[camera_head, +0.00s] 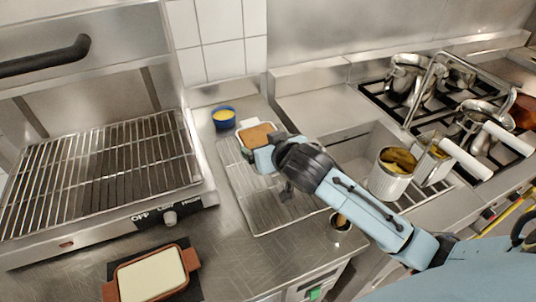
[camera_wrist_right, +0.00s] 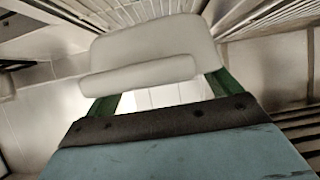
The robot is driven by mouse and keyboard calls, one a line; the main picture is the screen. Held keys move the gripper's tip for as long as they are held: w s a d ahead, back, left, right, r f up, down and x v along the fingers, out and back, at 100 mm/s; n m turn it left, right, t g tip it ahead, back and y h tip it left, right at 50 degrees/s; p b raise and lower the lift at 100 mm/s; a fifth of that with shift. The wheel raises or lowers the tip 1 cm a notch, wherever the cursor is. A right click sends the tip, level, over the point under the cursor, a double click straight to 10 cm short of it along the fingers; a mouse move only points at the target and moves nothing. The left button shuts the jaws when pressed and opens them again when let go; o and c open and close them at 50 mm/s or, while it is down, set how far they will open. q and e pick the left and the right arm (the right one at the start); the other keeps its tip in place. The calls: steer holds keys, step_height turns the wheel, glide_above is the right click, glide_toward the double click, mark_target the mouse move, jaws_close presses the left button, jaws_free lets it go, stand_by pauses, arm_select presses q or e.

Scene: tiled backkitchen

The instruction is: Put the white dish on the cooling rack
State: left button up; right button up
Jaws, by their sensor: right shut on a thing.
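The white dish (camera_head: 239,133), with a brown-orange filling, is at the far end of the cooling rack (camera_head: 262,216). My right gripper (camera_head: 272,143) is shut on the near right side of the dish. The pale dish fills the space between the green fingers in the right wrist view (camera_wrist_right: 155,52). The cooling rack is a wire grid lying on the steel counter, partly hidden under my right arm. I cannot tell whether the dish touches the rack or is held just above it. My left gripper is not in view.
A blue bowl (camera_head: 224,117) with yellow content stands behind the dish. A grill (camera_head: 100,175) is at left, with a terracotta dish (camera_head: 193,259) in front of it. A sink, large cans (camera_head: 390,182) and a stove with pots lie at right.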

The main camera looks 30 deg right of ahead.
mark_target(265, 124)
steer(key=w+d+p, duration=0.1)
steer(key=w+r+p, duration=0.1)
steer(key=w, duration=0.1)
steer(key=w+d+p, duration=0.1)
steer(key=shift+w+d+r+p, duration=0.15)
steer(key=shift+d+r+p, duration=0.15)
steer(key=shift+r+p, duration=0.1)
steer(key=shift+w+d+f, duration=0.15)
steer(key=shift+w, duration=0.15)
steer(key=shift+w+d+f+p, duration=0.1)
steer(key=shift+w+f+p, duration=0.05)
steer(key=shift+f+p, duration=0.15)
step_height(265, 124, down, 6)
steer(key=shift+r, duration=0.25)
step_height(265, 124, down, 4)
steer(key=shift+r+b, duration=0.15)
steer(key=shift+b, duration=0.25)
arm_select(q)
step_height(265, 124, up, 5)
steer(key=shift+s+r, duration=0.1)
arm_select(e)
steer(key=shift+f, duration=0.25)
steer(key=shift+f, duration=0.1)
